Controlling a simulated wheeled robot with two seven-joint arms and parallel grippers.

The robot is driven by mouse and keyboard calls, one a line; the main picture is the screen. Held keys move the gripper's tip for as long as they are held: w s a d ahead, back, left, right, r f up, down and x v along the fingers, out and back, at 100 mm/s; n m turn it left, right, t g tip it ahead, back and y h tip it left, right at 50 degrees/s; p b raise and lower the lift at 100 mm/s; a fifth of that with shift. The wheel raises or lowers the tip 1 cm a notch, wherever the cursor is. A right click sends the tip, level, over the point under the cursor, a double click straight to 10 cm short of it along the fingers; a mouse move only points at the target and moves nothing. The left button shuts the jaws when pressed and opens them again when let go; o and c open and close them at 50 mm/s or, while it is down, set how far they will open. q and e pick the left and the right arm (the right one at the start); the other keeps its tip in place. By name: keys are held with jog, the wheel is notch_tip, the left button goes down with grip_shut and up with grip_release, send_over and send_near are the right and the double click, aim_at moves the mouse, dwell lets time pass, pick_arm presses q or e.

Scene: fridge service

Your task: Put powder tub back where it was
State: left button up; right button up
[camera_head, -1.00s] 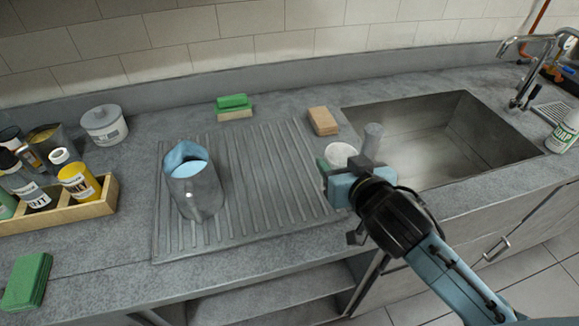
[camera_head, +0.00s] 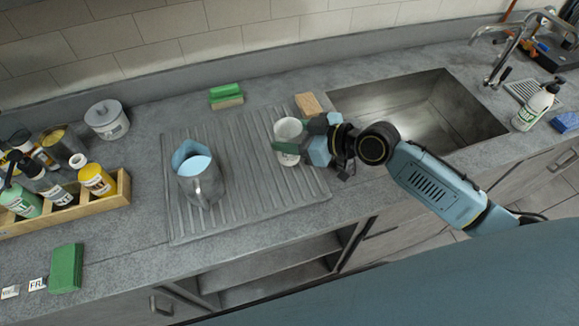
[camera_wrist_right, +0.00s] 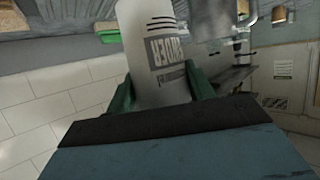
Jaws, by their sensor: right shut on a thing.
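My right gripper (camera_head: 289,147) is shut on a white powder tub (camera_head: 288,130), with its green fingers on either side of it. The tub is over the right part of the ribbed drainboard; whether its base touches is unclear. In the right wrist view the tub (camera_wrist_right: 153,45) fills the space between the fingers (camera_wrist_right: 160,90), and its dark printed label appears upside down and hard to read. My left gripper is not in view.
A brown sponge (camera_head: 308,104) and the sink (camera_head: 420,115) lie to the right. A wooden caddy of bottles (camera_head: 110,195) is at left. The drainboard's front is bare.

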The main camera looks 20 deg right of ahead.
notch_tip(320, 180, down, 5)
jog(key=shift+b, duration=0.35)
jog(key=shift+f+b, duration=0.5)
jog(key=shift+f, duration=1.65)
jog(key=shift+f, duration=0.1)
jog(key=o, duration=1)
